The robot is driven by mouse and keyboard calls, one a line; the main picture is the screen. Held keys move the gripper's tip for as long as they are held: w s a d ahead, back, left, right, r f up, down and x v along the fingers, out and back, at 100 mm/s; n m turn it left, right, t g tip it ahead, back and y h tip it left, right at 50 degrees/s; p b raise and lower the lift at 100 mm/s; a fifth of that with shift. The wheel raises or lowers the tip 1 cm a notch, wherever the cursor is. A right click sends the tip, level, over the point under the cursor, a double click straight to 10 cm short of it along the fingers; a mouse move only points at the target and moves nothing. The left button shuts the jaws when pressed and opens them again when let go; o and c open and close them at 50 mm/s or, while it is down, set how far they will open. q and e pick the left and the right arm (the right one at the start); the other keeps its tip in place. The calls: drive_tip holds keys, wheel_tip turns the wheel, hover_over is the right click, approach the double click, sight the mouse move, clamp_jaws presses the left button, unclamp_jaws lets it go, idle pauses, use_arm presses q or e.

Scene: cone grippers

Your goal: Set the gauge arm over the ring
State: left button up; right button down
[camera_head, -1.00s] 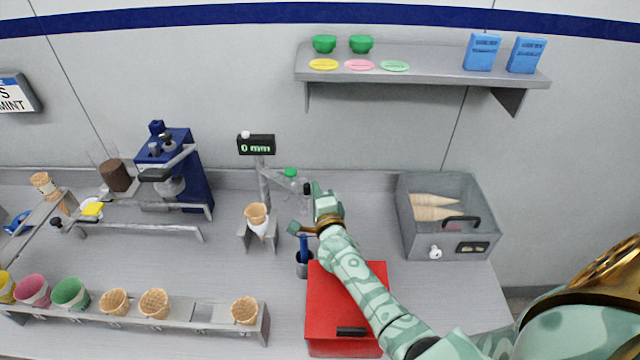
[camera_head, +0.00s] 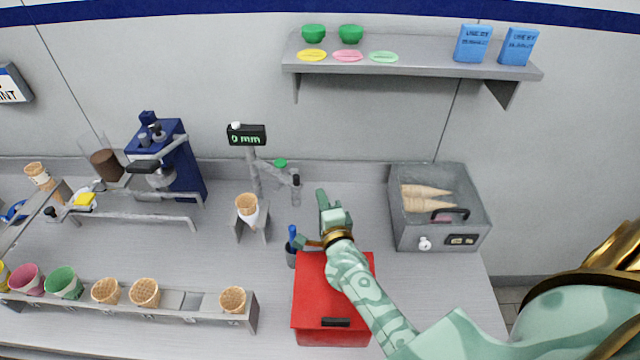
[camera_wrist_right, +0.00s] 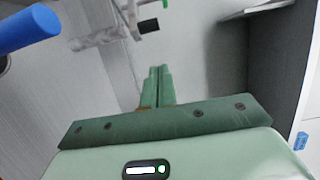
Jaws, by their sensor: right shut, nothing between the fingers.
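The gauge has a black display reading "0 mm" (camera_head: 246,135) on a grey post. Its gauge arm (camera_head: 276,172) points right from the post and ends in a dark tip, to the right of the cone stand and not over it. A waffle cone (camera_head: 247,205) with a white lower part sits in the grey stand (camera_head: 262,222); the ring itself is hard to make out there. My right gripper (camera_head: 322,198) is shut and empty, right of the arm's tip and apart from it. The wrist view shows its closed fingers (camera_wrist_right: 157,85) and the arm's dark tip (camera_wrist_right: 148,26) beyond. My left gripper is out of view.
A red box (camera_head: 310,300) lies under my right forearm, with a blue-handled tool in a dark cup (camera_head: 291,257) beside it. A grey bin of cones (camera_head: 400,225) is at right. Counter between gripper and bin is clear.

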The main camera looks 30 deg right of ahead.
drive_tip(key=s+d+n+y+b, duration=0.3)
drive_tip(key=d+n+y+b, duration=0.3)
drive_tip(key=b, duration=0.6)
drive_tip(key=w+a+y+p, duration=0.2)
drive_tip(key=w+a, duration=0.3)
drive_tip(key=w, duration=0.5)
drive_tip(key=shift+m+p, duration=0.4)
drive_tip(key=shift+a, duration=0.1)
